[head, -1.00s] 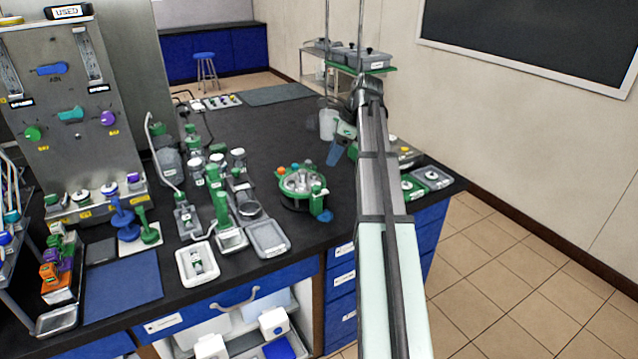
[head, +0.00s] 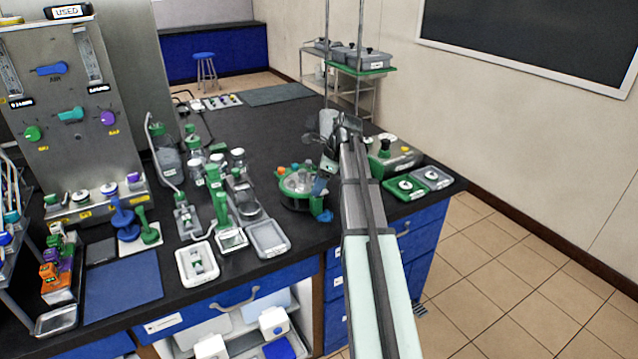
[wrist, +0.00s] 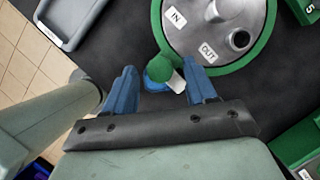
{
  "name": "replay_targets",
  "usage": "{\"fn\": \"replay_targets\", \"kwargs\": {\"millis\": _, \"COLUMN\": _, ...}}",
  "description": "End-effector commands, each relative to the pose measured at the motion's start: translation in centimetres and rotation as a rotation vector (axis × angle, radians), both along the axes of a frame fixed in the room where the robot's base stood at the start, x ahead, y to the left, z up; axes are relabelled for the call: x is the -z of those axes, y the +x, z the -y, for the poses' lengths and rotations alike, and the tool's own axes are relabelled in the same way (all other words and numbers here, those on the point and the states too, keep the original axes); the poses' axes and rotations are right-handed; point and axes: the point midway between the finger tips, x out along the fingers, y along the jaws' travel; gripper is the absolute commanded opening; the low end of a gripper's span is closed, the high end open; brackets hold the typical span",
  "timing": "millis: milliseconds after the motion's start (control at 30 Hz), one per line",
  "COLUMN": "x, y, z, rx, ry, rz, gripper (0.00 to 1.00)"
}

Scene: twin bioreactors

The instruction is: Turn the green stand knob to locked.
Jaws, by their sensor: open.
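The round green stand (wrist: 155,28) has a grey metal top with "IN" and "OUT" labels. In the head view the stand (head: 284,200) is right of the bench's middle. At its rim is a rounded green knob (wrist: 160,66) with a blue part (wrist: 158,84) below and a small white tag. The blue part also shows in the head view (head: 325,215). My gripper (wrist: 160,73) is open, its blue fingers apart, with the knob between them in the wrist view. I cannot tell the height gap or whether they touch. The tag's text is unreadable.
A grey tray (head: 268,240) lies left of the stand. Bottles and green-capped gear (head: 215,175) stand left.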

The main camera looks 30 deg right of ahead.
Motion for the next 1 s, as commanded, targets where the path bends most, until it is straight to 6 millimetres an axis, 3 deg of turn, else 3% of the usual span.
{"fn": "replay_targets", "kwargs": {"millis": 167, "x": 0.0, "y": 0.0, "z": 0.0, "rx": 0.0, "ry": 0.0, "rz": 0.0, "gripper": 0.56}}
{"fn": "replay_targets", "kwargs": {"millis": 733, "x": -0.02, "y": 0.01, "z": 0.0, "rx": 0.0, "ry": 0.0, "rz": 0.0, "gripper": 0.01}}
{"fn": "replay_targets", "kwargs": {"millis": 1000, "x": -0.04, "y": 0.08, "z": 0.05, "rx": -0.026, "ry": 0.0, "rz": 0.0, "gripper": 0.0}}
